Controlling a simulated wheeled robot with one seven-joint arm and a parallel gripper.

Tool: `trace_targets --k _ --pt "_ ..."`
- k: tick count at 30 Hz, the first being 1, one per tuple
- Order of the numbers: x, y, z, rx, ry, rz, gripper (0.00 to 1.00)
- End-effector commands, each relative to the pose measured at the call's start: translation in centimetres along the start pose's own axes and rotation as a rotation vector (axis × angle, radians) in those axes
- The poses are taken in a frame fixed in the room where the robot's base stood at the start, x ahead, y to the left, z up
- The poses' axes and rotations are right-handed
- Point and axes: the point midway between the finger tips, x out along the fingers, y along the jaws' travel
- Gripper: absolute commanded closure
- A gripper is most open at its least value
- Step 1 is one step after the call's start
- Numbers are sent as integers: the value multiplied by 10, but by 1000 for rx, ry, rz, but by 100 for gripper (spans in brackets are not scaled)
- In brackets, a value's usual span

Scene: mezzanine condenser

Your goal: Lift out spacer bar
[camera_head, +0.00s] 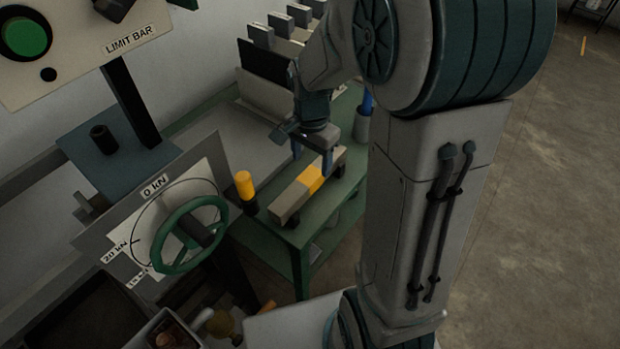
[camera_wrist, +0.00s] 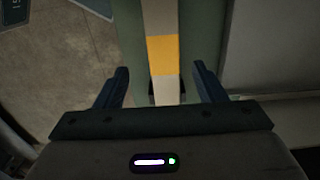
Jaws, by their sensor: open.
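The spacer bar (camera_head: 293,202) is a long grey bar with a yellow band around its middle. My gripper (camera_head: 312,158) hangs over the far part of the bar, pointing down. In the wrist view my gripper (camera_wrist: 160,75) is open, one dark finger on each side of the bar, with a gap on both sides. I cannot tell how far the fingertips are above the table.
A yellow-topped cylinder (camera_head: 245,185) stands left of the bar. A green handwheel (camera_head: 190,232) with a dial is further left. A blue and grey container (camera_head: 364,120) stands behind the bar. Upright grey plates (camera_head: 270,45) are at the back. Open floor (camera_head: 540,180) lies right.

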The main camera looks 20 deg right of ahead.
Motion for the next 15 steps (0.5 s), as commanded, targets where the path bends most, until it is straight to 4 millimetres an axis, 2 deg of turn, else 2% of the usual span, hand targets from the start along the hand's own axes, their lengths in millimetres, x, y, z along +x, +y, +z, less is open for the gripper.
trace_targets --k 3,10,15 --pt "16 0 0 0 -1 2 36" --pt "29 -1 -1 -1 -1 1 36" --pt "50 -4 -2 -2 -2 2 36"
